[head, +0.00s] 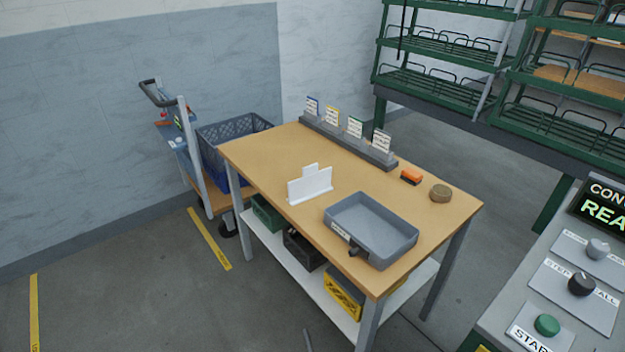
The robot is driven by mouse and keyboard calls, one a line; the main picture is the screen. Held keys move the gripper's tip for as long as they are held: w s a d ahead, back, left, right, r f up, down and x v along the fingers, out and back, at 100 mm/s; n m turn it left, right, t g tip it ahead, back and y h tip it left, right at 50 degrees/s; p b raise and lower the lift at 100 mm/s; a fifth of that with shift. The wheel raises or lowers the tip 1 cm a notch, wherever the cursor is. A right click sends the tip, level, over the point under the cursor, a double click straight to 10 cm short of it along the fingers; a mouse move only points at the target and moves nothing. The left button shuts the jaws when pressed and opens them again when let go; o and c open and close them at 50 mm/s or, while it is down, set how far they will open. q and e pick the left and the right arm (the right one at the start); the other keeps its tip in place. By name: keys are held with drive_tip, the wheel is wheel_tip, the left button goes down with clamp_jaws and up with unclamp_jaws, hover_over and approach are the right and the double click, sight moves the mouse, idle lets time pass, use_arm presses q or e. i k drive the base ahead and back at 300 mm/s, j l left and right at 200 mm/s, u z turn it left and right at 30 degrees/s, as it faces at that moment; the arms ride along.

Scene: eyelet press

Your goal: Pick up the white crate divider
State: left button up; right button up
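The white crate divider (310,186) stands upright on the wooden table (260,157), near its left front edge. It is a flat white panel with a raised tab in the middle of its top. Nothing touches it except the table top. Neither of my grippers shows in the head view.
A grey tray (408,240) stands right of the divider. A card holder (345,143), an orange block (411,176) and a brown roll (440,193) are farther back. A cart with a blue crate (236,129) stands left; a control panel (560,312) is at right.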

sight(314, 182)
drive_tip(key=i+j+z, duration=0.3)
drive_tip(key=j, duration=0.3)
drive_tip(key=i+j+z, duration=0.25)
drive_tip(key=i+j, duration=0.15)
drive_tip(key=j, duration=0.35)
drive_tip(key=i+j+z, duration=0.15)
drive_tip(key=j, duration=0.2)
drive_tip(key=i+j+z, duration=0.15)
drive_tip(key=j, duration=0.25)
drive_tip(key=i+j+z, duration=0.15)
drive_tip(key=j, duration=0.25)
drive_tip(key=k, duration=0.05)
